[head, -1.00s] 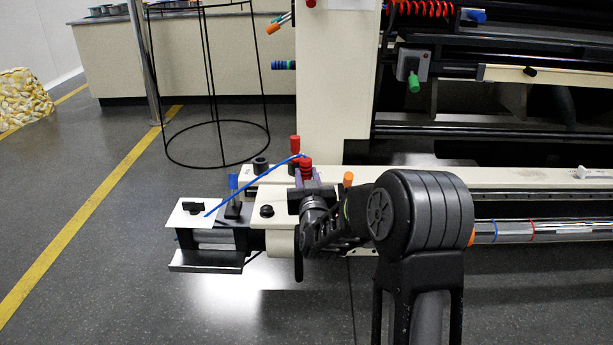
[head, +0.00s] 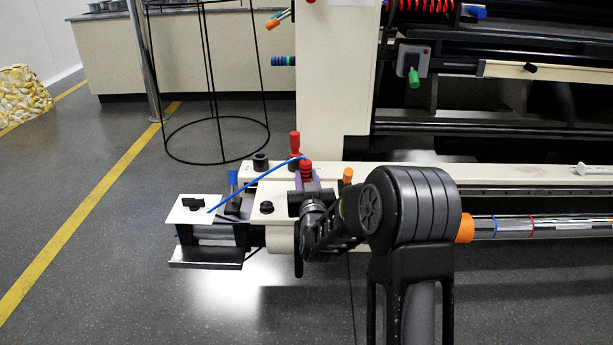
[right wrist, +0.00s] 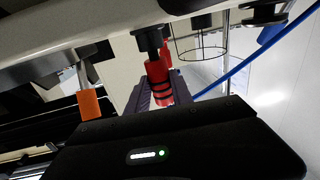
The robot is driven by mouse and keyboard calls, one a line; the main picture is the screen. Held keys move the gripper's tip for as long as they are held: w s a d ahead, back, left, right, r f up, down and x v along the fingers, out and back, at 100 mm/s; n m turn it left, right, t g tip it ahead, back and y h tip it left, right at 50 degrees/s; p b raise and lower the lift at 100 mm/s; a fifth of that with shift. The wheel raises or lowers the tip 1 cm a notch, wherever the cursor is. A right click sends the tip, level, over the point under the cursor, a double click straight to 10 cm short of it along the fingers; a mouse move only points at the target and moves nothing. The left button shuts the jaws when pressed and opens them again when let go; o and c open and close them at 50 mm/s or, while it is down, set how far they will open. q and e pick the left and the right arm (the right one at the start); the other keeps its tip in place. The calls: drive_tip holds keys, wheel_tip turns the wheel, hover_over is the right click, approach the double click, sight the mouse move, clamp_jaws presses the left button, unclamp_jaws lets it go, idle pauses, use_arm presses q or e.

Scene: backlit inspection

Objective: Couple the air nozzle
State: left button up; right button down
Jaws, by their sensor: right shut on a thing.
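The red ribbed air nozzle (head: 307,169) is between the purplish fingers of my right gripper (head: 307,182), which is shut on it. A thin blue hose (head: 255,184) runs from the nozzle down to the left. In the right wrist view the nozzle (right wrist: 161,91) shows dark rings between the fingers (right wrist: 160,92). A plain red post (head: 295,143) with a dark base stands just behind it on the cream machine rail; it also shows in the right wrist view (right wrist: 155,70). I cannot tell whether nozzle and post touch. My left gripper is out of view.
An orange-capped knob (head: 347,175) stands right of the gripper. Black knobs (head: 261,162) and a blue-topped piece (head: 233,178) are to the left. The tall cream machine column (head: 335,75) rises behind. Open floor lies at left.

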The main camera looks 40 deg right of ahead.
drive_tip(key=shift+f, duration=0.9)
drive_tip(key=c, duration=1.1)
unclamp_jaws()
drive_tip(key=shift+o, duration=0.2)
drive_tip(key=shift+s+a, duration=0.2)
drive_tip(key=shift+s, duration=0.1)
drive_tip(key=p+v, duration=0.2)
drive_tip(key=v, duration=0.4)
drive_tip(key=shift+s, duration=0.1)
drive_tip(key=shift+s+a, duration=0.25)
drive_tip(key=shift+s, duration=0.1)
